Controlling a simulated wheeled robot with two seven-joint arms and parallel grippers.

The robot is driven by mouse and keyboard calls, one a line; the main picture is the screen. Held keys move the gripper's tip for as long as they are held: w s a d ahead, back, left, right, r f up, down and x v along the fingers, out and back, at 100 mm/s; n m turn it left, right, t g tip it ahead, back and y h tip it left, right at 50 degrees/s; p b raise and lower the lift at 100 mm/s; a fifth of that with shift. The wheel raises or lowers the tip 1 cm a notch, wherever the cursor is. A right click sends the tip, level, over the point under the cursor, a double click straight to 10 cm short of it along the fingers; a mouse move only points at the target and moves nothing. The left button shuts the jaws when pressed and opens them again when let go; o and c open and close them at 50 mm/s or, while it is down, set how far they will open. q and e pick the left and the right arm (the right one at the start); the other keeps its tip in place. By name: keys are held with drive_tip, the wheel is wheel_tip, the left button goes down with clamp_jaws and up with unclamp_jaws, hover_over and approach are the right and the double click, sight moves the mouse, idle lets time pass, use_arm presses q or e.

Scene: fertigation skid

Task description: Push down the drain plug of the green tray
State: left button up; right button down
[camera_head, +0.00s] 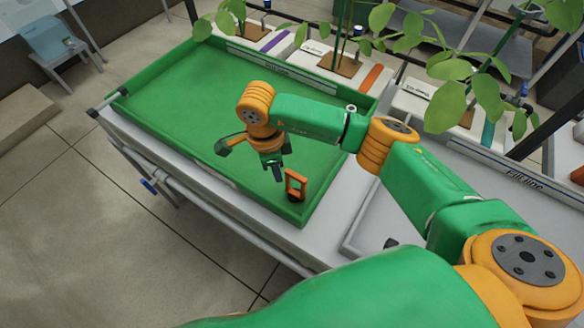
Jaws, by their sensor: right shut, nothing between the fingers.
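The green tray (190,105) lies on a pale bench, its raised rim running all round. The drain plug (296,184), an orange loop handle on a dark base, stands upright in the tray's near right corner. My right gripper (277,174) is over the tray, just left of the plug's handle, pointing down. Its dark fingers are shut and empty. A small gap shows between the fingers and the handle; whether they touch cannot be told for certain. How deep the plug sits cannot be told. My left gripper is not in view.
Potted plants in white troughs (415,103) line the tray's far right side, with leaves hanging near my right arm. A grey basin (368,225) lies right of the tray. Most of the tray floor is clear.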

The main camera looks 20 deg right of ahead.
wheel_tip(320, 180, up, 7)
drive_tip(key=b, duration=0.2)
drive_tip(key=shift+s+a+f, duration=0.15)
drive_tip(key=shift+a, duration=0.05)
drive_tip(key=shift+s+d, duration=0.1)
drive_tip(key=shift+d, duration=0.05)
